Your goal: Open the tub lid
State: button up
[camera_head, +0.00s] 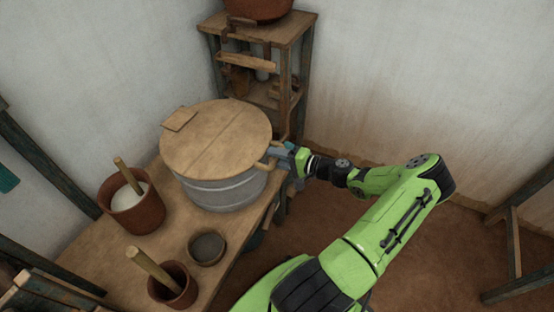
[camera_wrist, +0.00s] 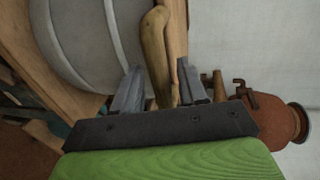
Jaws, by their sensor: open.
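The tub (camera_head: 226,192) is a round grey metal vessel on the wooden table. Its flat wooden lid (camera_head: 225,142) lies on top, covering the opening. A curved wooden handle (camera_head: 266,164) sticks out at the lid's right edge; it also shows in the wrist view (camera_wrist: 156,55). My gripper (camera_head: 276,156) is at this handle on the right side of the tub. In the wrist view my gripper (camera_wrist: 163,88) is open, with one finger on each side of the handle's end. I cannot tell whether either finger touches it.
On the table (camera_head: 85,252) stand a brown pot with white contents (camera_head: 132,212), a small dark bowl (camera_head: 207,248) and a brown pot with a stick (camera_head: 172,287). A wooden shelf stand (camera_head: 299,28) is behind the tub, close to the wall. Open floor lies to the right.

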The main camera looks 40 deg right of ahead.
jog(key=shift+w, duration=0.1)
grip_shut()
dwell(0.3)
